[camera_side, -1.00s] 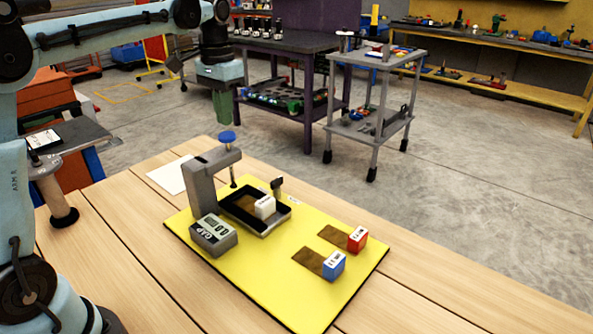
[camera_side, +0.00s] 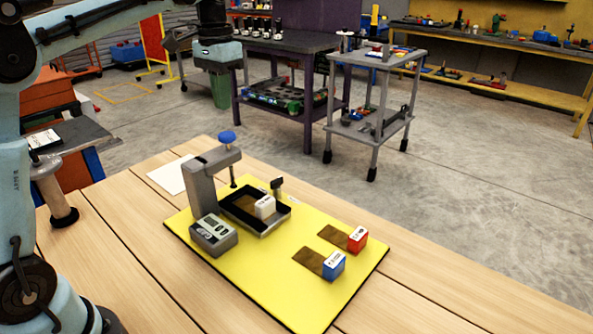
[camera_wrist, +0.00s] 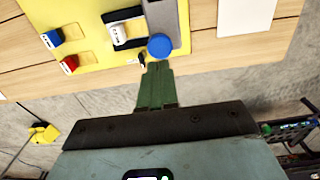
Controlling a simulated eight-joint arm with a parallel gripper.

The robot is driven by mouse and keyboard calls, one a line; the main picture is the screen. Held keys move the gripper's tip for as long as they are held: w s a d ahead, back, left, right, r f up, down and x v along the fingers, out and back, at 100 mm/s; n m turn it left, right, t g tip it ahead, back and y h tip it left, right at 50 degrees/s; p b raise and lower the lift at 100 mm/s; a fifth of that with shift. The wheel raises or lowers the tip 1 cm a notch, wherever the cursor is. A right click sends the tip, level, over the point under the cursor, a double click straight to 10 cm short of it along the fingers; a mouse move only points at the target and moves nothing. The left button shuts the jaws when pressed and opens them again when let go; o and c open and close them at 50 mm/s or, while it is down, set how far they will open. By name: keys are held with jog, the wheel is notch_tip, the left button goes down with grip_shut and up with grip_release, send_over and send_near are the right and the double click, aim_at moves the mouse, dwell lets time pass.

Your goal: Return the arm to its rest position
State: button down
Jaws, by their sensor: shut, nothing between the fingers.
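The grey positioner (camera_side: 203,192) with a blue knob (camera_side: 227,137) stands on a yellow board (camera_side: 275,292). A white block (camera_side: 265,206) sits in its black tray (camera_side: 240,218). A red block (camera_side: 357,239) and a blue block (camera_side: 334,265) rest on the board beside brown patches.
A grey box with a display (camera_side: 213,235) stands at the positioner's foot. A white sheet (camera_side: 170,176) lies on the wooden table. A purple-framed bench (camera_side: 285,42) and a grey cart (camera_side: 375,58) stand behind. Open floor lies between them and the table.

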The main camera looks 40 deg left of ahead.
jog(key=shift+s+d, duration=0.2)
jog(key=shift+d, duration=0.1)
jog(key=s+d+f+t, duration=0.7)
jog(key=s+d+f, duration=0.3)
jog(key=s+f, duration=0.2)
jog(key=shift+s+d, duration=0.3)
jog(key=shift+s, duration=0.3)
jog(key=shift+r, duration=0.1)
dwell(0.8)
